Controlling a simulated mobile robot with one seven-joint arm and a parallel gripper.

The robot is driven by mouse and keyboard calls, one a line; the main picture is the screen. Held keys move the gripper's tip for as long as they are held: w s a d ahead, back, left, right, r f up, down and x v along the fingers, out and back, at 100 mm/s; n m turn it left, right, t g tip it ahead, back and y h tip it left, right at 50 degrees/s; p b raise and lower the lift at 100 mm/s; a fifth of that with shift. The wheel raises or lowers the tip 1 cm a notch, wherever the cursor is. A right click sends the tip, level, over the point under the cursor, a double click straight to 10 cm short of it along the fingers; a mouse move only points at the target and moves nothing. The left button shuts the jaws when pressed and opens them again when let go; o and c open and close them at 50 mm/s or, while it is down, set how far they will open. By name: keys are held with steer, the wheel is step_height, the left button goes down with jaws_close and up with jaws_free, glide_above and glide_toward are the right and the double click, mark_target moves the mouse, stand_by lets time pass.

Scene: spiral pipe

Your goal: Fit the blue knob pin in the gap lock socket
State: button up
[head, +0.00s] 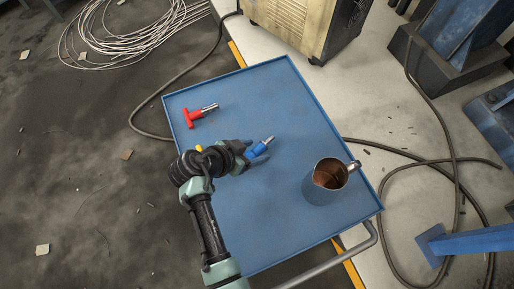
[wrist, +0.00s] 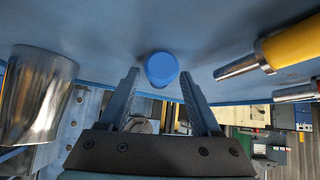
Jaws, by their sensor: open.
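The blue knob pin (head: 262,147) is on the blue cart top, its metal tip pointing to the upper right in the head view. In the wrist view its round blue knob (wrist: 162,69) faces the camera, centred between and just beyond my fingertips. My gripper (head: 254,152) is open at the knob end of the pin. In the wrist view its two fingers stand apart with space on either side of the knob; I cannot tell whether either touches it. I cannot make out a gap lock socket in either view.
A metal mug (head: 325,185) stands to the right on the cart top (head: 270,95). A red-handled pin (head: 198,115) lies at the upper left. A yellow-handled pin (wrist: 290,47) is mostly hidden by my arm in the head view. The cart's upper right is clear.

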steer(key=shift+w+d+f, duration=0.1)
steer(key=shift+d+f, duration=0.05)
steer(key=shift+f, duration=0.05)
jaws_close()
stand_by(0.4)
